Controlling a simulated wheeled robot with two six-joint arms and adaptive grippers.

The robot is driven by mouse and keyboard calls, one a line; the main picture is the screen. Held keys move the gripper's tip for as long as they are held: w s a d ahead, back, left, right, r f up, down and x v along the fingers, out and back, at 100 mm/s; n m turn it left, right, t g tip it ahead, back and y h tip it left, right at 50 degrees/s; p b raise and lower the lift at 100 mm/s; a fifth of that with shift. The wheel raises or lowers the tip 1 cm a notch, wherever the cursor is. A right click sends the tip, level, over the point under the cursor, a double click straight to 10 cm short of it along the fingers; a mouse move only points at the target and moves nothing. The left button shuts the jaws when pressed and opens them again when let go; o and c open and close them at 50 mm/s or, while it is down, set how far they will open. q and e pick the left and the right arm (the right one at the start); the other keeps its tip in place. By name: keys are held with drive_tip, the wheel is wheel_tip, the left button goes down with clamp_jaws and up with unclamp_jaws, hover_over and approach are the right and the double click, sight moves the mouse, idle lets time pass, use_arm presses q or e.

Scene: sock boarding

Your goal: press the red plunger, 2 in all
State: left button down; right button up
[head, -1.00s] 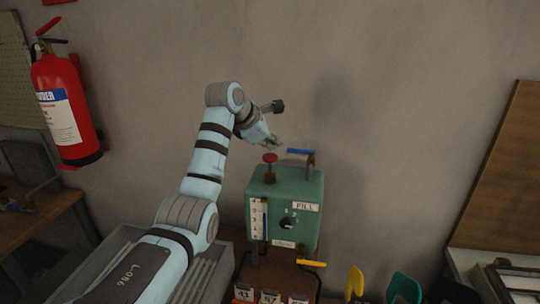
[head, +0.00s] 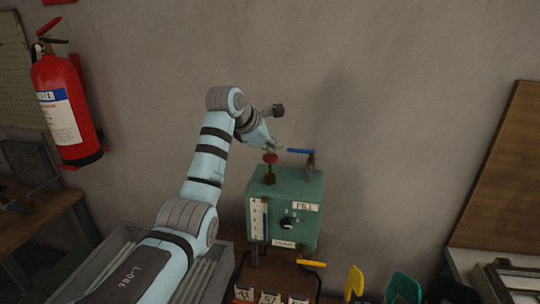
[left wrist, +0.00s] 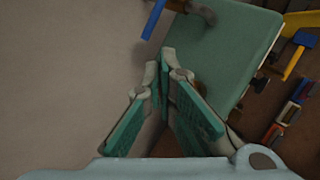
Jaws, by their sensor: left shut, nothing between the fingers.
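The red plunger (head: 270,158) stands up from the top of the green box (head: 292,185), at its left side. My left gripper (head: 271,147) is shut and empty, with its fingertips right at the plunger's top in the head view. I cannot tell whether they touch it. In the left wrist view my closed left fingers (left wrist: 165,58) point at the box top (left wrist: 225,50) and hide the plunger. My right gripper is not in view.
A blue-handled valve (head: 301,152) stands on the box beside the plunger. A yellow lever (head: 312,263) is below right. The box front has a gauge, a knob (head: 287,223) and a FILL label. A red extinguisher (head: 66,105) hangs at left.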

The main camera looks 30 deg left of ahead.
sight(273, 155)
use_arm(q)
drive_tip(key=shift+f+b, duration=0.5)
drive_tip(key=shift+f, duration=1.15)
idle(1.1)
drive_tip(key=shift+r, duration=0.1)
drive_tip(key=shift+r+p, duration=2)
drive_tip(key=shift+p, duration=0.55)
wheel_tip(273, 155, up, 3)
drive_tip(key=p, duration=0.3)
drive_tip(key=shift+f, duration=0.1)
drive_tip(key=shift+r, duration=1.1)
